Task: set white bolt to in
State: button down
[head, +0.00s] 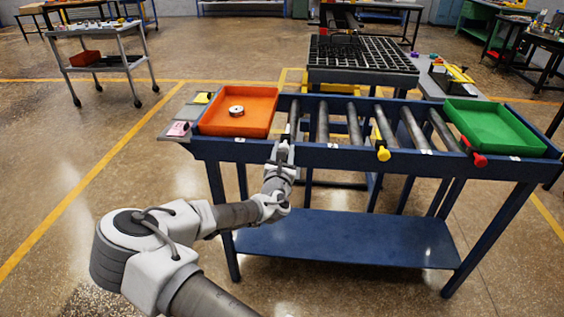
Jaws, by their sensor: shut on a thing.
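My gripper (283,148) is at the front rail of the blue bench (330,155), just right of the orange tray. It is shut on what I take to be the white bolt. A bolt with a yellow knob (383,153) sticks out at the front rail farther right. A bolt with a red knob (480,160) sticks out near the green tray.
The orange tray (207,122) holds a small round metal part (236,111). The green tray (496,127) looks empty. Several dark rollers (354,125) lie between the trays. A black grid rack (362,55) stands behind.

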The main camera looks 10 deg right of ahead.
jog(key=shift+w+d+r, duration=0.1)
jog(key=shift+w, duration=0.15)
jog(key=shift+c, duration=2.2)
grip_release()
jog(key=shift+w, duration=0.1)
jog(key=p+v, duration=0.1)
jog(key=v, duration=1.6)
jog(key=shift+s, duration=0.2)
